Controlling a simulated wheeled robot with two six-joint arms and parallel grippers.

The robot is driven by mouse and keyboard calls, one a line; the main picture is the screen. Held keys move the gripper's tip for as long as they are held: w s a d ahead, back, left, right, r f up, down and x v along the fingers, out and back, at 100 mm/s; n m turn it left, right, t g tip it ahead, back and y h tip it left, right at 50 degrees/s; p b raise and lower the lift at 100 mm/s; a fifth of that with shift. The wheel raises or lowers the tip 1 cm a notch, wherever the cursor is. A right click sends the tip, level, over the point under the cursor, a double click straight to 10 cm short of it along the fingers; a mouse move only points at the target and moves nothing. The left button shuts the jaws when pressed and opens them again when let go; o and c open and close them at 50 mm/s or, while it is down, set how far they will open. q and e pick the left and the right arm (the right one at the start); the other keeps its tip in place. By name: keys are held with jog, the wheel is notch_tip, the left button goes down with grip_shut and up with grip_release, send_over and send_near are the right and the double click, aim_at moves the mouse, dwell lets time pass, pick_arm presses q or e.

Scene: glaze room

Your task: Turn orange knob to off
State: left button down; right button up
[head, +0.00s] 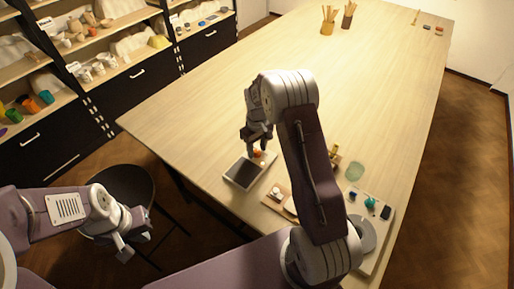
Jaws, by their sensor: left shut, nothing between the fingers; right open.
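The orange knob (259,153) is a small round shape at the upper end of a light panel with a dark screen (243,173) on the table. My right gripper (253,147) is open and points down right at the knob, partly hiding it. I cannot tell whether the fingers touch it, nor which way the knob is turned. My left gripper (136,242) is shut and empty, low at the left, away from the table.
A board with a teal knob (370,202) stands right of my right arm, near a green disc (354,171) and a brass object (335,153). A dark stool (120,180) is by my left gripper. Shelves line the left. The table's middle is clear; pots of sticks (328,22) stand far back.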

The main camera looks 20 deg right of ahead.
grip_shut()
jog(key=shift+n, duration=0.3)
jog(key=shift+r+n, duration=0.1)
jog(key=shift+n, duration=0.8)
jog(key=n+p, duration=0.1)
jog(key=n, duration=0.2)
jog(key=shift+w+n, duration=0.1)
jog(key=shift+n, duration=0.2)
jog(key=n, duration=0.5)
jog(key=shift+n+p, duration=0.3)
jog(key=shift+n, duration=0.1)
grip_release()
